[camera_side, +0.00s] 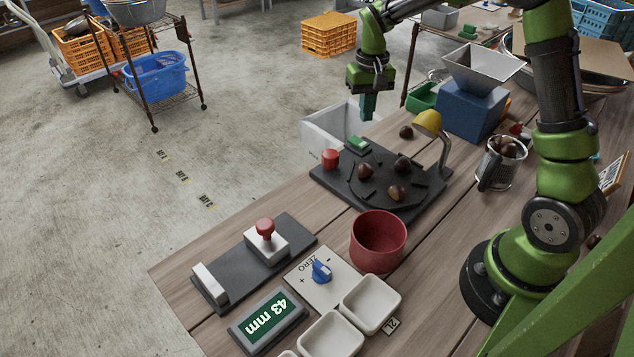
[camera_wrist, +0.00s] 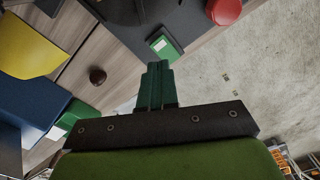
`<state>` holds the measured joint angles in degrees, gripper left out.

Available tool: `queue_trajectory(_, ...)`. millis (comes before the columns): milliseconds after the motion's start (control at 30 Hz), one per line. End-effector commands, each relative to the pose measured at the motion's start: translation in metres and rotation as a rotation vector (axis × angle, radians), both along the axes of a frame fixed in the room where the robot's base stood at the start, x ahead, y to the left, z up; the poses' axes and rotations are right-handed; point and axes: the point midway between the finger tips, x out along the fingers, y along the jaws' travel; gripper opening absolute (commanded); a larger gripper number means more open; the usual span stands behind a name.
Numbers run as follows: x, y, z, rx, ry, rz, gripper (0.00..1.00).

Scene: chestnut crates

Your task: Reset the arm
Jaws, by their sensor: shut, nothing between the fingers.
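My green arm reaches over the far side of the wooden table (camera_side: 250,258). My gripper (camera_side: 367,112) hangs fingers down, above the far table edge and a white bin. Its fingers are shut together and empty. In the wrist view my gripper (camera_wrist: 158,68) also shows closed, with nothing between the fingers.
A dark plate (camera_side: 330,178) holds several chestnuts, a red knob (camera_side: 330,158) and a yellow lamp (camera_side: 428,121).

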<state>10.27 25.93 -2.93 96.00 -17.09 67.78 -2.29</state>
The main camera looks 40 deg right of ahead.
Motion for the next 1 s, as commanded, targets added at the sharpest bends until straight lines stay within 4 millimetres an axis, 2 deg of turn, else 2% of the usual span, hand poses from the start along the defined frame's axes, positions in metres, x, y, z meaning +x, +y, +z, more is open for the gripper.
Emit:
queue_trajectory(67,-0.007,0.003,-0.008,0.011,0.011,-0.003,0.00)
queue_trajectory(167,-0.022,0.015,0.001,0.028,-0.019,-0.001,0.00)
queue_trajectory(367,-0.066,0.053,0.048,0.063,-0.158,0.027,0.00)
queue_trajectory(500,-0.104,0.079,0.077,0.085,-0.276,0.055,0.00)
queue_trajectory(733,-0.163,0.112,0.107,0.113,-0.473,0.110,0.00)
queue_trajectory(900,-0.188,0.124,0.120,0.124,-0.577,0.143,0.00)
queue_trajectory(1000,-0.193,0.127,0.127,0.124,-0.616,0.156,0.00)
